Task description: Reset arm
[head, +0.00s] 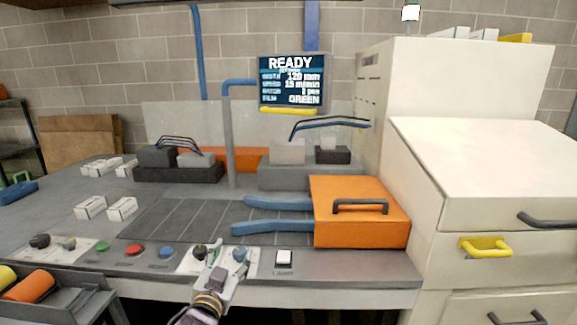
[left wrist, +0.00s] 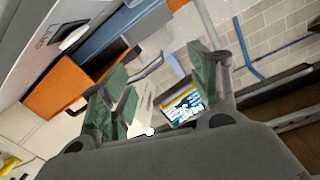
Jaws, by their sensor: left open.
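My right gripper is not in view.
A display (head: 292,82) reads READY. An orange cover (head: 362,212) with two blue bars stands right of the slatted bed (head: 180,220). Red (head: 135,250) and green buttons, a white switch (head: 284,258) and small white boxes (head: 91,207) are nearby. A white cabinet (head: 480,170) blocks the right.

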